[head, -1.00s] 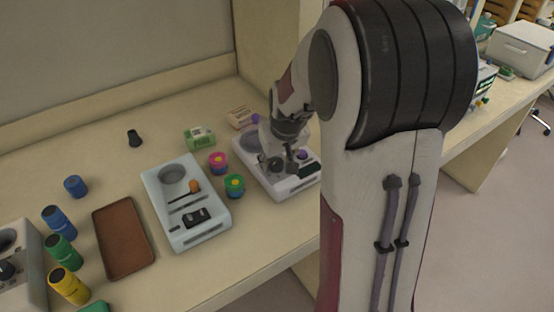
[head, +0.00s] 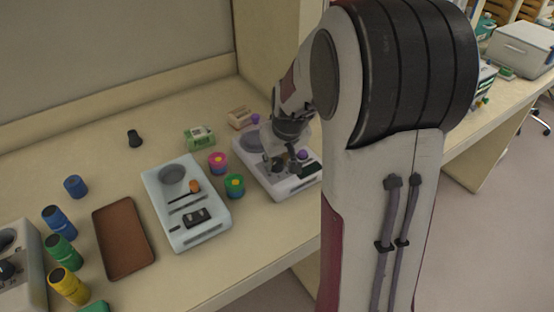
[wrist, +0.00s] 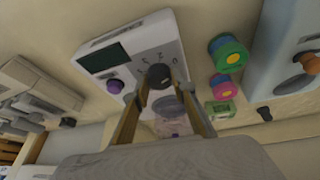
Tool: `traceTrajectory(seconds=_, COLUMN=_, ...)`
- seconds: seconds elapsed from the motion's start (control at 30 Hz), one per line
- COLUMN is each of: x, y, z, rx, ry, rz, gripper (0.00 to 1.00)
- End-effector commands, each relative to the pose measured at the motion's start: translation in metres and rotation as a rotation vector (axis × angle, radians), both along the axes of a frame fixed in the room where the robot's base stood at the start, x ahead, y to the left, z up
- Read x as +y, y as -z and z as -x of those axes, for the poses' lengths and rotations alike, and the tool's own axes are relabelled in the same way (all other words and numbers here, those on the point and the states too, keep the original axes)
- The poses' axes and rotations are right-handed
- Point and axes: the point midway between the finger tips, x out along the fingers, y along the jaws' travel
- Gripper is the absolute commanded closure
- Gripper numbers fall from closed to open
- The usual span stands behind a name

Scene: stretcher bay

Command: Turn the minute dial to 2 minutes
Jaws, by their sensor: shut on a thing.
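The minute dial (wrist: 159,76) is a round dark knob on a white device (wrist: 139,50), with printed marks around it. Its exact setting is too small to read. My gripper (wrist: 163,88) has its two fingers at the dial's sides, shut on it. In the head view, my gripper (head: 280,163) is down over the same white device (head: 285,190) and mostly hides the dial. The device also has a dark display (wrist: 103,57) and a purple knob (wrist: 114,86), which shows in the head view too (head: 302,154).
A second pale device (head: 204,235) and a brown tray (head: 123,238) lie further left.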

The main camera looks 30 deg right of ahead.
Motion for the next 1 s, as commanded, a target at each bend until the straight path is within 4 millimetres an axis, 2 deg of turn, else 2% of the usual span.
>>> traceTrajectory(seconds=1.0, x=-0.0036, y=0.0008, z=0.0014, rx=0.003, ry=-0.373, rz=-0.001, gripper=0.96)
